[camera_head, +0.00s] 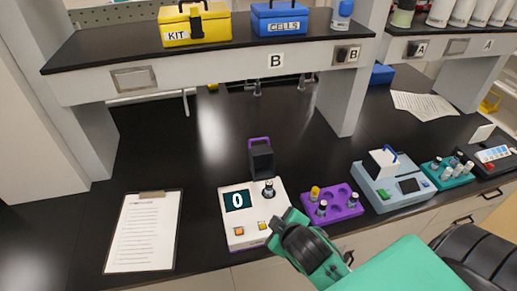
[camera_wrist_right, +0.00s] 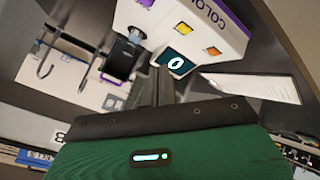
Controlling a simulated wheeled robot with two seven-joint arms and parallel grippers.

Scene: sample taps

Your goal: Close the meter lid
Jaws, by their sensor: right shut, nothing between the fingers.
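The meter (camera_head: 240,220) is a white box with a dark screen reading 0 and small coloured buttons, near the table's front edge. Its dark lid (camera_head: 261,160), with a purple handle, stands up open at the back. A dark-capped vial (camera_head: 268,189) stands upright at the meter's back right. My right gripper (camera_head: 292,217) is by the meter's right side; the green wrist partly hides it. In the right wrist view the meter (camera_wrist_right: 200,30) lies beyond the fingers (camera_wrist_right: 162,78), which are shut and empty. My left gripper is not in view.
A purple rack (camera_head: 345,209) with vials stands right of the meter, and a blue-grey device (camera_head: 393,190) beyond it. A clipboard (camera_head: 143,232) lies at the left. A shelf (camera_head: 215,65) overhangs the back. The table between clipboard and meter is clear.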

